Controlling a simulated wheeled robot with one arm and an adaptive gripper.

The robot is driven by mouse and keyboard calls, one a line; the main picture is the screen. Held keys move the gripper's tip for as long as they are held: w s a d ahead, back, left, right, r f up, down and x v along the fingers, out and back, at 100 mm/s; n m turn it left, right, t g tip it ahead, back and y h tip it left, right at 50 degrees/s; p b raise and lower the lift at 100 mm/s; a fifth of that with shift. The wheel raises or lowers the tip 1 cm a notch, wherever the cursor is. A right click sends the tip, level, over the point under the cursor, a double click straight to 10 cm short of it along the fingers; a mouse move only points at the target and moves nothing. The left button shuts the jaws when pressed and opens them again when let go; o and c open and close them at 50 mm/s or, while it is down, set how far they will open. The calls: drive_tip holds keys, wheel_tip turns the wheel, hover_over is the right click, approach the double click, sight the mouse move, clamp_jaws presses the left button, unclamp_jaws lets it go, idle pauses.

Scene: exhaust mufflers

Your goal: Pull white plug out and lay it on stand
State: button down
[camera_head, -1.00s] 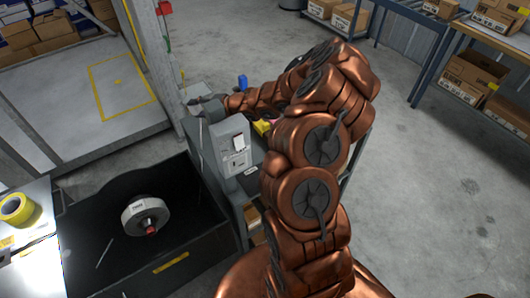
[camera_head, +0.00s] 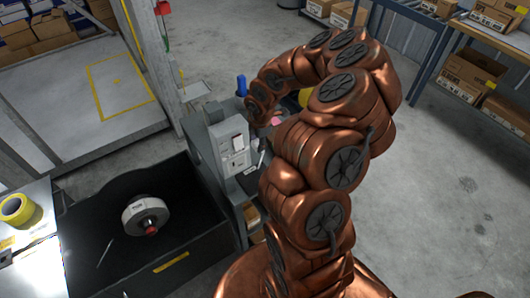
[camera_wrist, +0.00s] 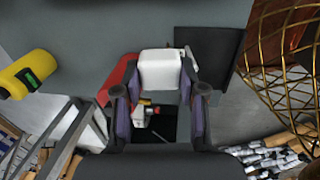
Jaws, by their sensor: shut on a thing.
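In the wrist view, my gripper (camera_wrist: 160,72) has its dark, purple-lined fingers on either side of a white plug (camera_wrist: 161,68). It is shut on this blocky white piece, whose lower end lies between the fingers. In the head view the gripper is hidden behind my copper arm, near a grey cart. A grey box (camera_head: 226,142) with pale fittings on its front stands on this cart. I cannot tell which part is the stand, nor whether the plug is clear of its socket.
A black bin (camera_head: 180,240) holds a white and grey round part (camera_head: 146,215) with a red end. A blue object (camera_head: 241,85) stands behind the cart. A yellow tool (camera_wrist: 27,72) and a red surface show in the wrist view. Open floor (camera_head: 440,200) lies to the right.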

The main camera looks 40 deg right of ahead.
drive_tip(key=shift+g, duration=0.8)
drive_tip(key=shift+s+a+f+b, duration=0.2)
drive_tip(key=shift+s+f+b, duration=0.2)
drive_tip(key=shift+s+f, duration=0.45)
drive_tip(key=shift+s+a+f+b, duration=0.15)
drive_tip(key=shift+s+f+b, duration=0.2)
drive_tip(key=shift+s+f, duration=0.55)
drive_tip(key=shift+s+a+f+b, duration=0.2)
drive_tip(key=shift+s+f+b, duration=0.2)
drive_tip(key=shift+s+f, duration=0.45)
drive_tip(key=shift+s+f+b, duration=0.1)
drive_tip(key=shift+f+b, duration=1.25)
drive_tip(key=c, duration=0.6)
unclamp_jaws()
drive_tip(key=shift+r, duration=0.1)
drive_tip(key=shift+r, duration=5.95)
